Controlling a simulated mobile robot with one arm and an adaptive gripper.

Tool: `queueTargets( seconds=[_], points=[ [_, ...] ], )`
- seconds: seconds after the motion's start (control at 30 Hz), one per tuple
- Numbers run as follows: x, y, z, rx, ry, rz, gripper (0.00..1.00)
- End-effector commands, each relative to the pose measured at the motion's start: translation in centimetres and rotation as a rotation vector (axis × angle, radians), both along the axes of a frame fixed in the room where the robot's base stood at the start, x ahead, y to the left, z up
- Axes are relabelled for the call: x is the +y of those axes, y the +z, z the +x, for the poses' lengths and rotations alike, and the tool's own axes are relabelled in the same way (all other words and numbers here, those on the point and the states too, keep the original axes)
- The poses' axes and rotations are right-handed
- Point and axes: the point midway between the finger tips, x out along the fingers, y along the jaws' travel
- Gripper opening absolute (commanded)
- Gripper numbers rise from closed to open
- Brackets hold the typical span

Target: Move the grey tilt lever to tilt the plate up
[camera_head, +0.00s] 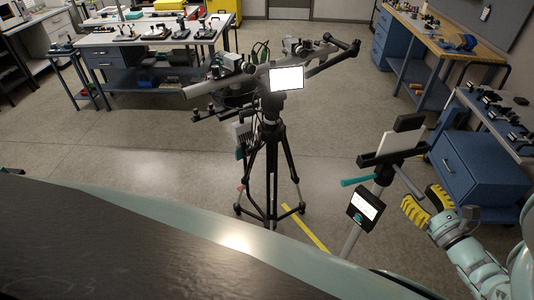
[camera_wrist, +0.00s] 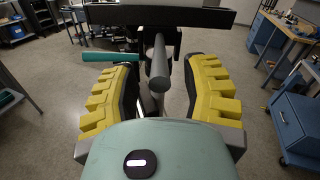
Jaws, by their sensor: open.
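The grey tilt lever (camera_head: 409,182) is a plain rod on the stand's head, sloping down to the right in the head view. In the wrist view the grey lever (camera_wrist: 159,72) points towards me, its round end lying between the finger tips with gaps on both sides. A white plate (camera_head: 398,142) sits upright in a black clamp (camera_head: 378,158) above it. My gripper (camera_head: 424,203) has yellow padded fingers, open, just beyond the lever's end; it also shows in the wrist view (camera_wrist: 163,80). A teal lever (camera_head: 357,181) sticks out to the left.
The stand's post carries a box with a lit screen (camera_head: 364,204). A black tripod (camera_head: 272,165) with arms and a white screen stands to the left. A blue cabinet (camera_head: 475,165) is close on the right. Open floor lies behind the stand.

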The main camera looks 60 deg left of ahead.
Motion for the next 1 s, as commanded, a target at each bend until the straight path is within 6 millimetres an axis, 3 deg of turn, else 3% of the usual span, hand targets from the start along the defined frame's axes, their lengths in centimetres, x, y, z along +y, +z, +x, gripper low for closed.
queueTargets(
  seconds=[0.03, 0.23, 0.6, 0.63, 1.0],
  points=[
    [1.1, -0.1, 0.0, 0.000, 0.009, 0.003, 0.46],
    [3.1, -0.1, 0.9, -0.002, 0.005, -0.002, 0.46],
    [3.7, 0.0, 1.1, -0.001, 0.004, -0.001, 0.46],
    [3.7, 0.0, 1.1, -0.001, 0.004, -0.001, 0.51],
    [3.6, 0.0, 1.1, -0.001, 0.002, -0.001, 0.13]
  ],
)
